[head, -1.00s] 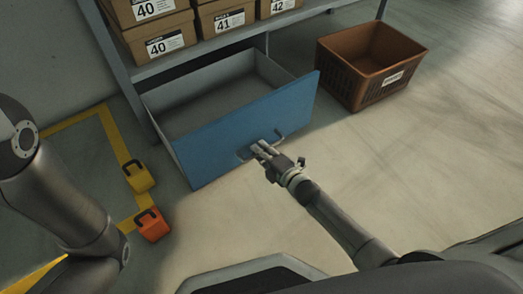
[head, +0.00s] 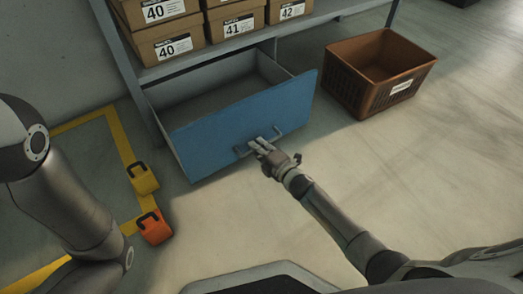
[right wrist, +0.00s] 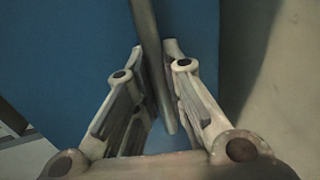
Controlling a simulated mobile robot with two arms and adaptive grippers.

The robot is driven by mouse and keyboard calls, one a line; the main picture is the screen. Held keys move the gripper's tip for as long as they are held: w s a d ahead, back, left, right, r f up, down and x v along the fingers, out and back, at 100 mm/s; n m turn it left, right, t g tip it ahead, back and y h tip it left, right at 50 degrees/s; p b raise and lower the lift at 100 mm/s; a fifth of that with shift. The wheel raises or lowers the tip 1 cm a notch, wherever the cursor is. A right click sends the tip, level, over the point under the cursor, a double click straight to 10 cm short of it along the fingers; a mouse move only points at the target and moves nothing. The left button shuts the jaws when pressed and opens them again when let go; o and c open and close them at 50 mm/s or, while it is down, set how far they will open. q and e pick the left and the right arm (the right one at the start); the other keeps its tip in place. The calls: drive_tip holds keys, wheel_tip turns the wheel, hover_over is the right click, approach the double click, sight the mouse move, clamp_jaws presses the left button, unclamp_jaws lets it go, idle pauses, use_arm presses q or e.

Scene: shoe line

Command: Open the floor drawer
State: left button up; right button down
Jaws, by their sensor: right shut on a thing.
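The floor drawer (head: 215,133) has a blue front and grey inner walls, and it stands pulled out below the shelf. What shows of its inside is empty. A bar handle (head: 243,152) sits on the blue front. My right gripper (head: 258,145) is at the handle. In the right wrist view, the grey handle bar (right wrist: 153,65) runs between the two fingers of my right gripper (right wrist: 155,50), and the gripper is shut on it. My left arm shows at the left edge of the head view, but its gripper is out of the picture.
Shoe boxes (head: 168,46) stand on the shelf (head: 215,47) above the drawer. A brown crate (head: 372,100) stands on the floor to the right. Yellow (head: 143,180) and orange (head: 154,228) weights lie by yellow floor tape at left. Floor before the drawer is clear.

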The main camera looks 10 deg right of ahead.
drive_tip(key=c, duration=1.5)
unclamp_jaws()
drive_tip(key=shift+s+d, duration=0.1)
drive_tip(key=shift+s, duration=0.1)
drive_tip(key=v, duration=1.1)
drive_tip(key=shift+s+d, duration=0.1)
drive_tip(key=shift+s, duration=0.25)
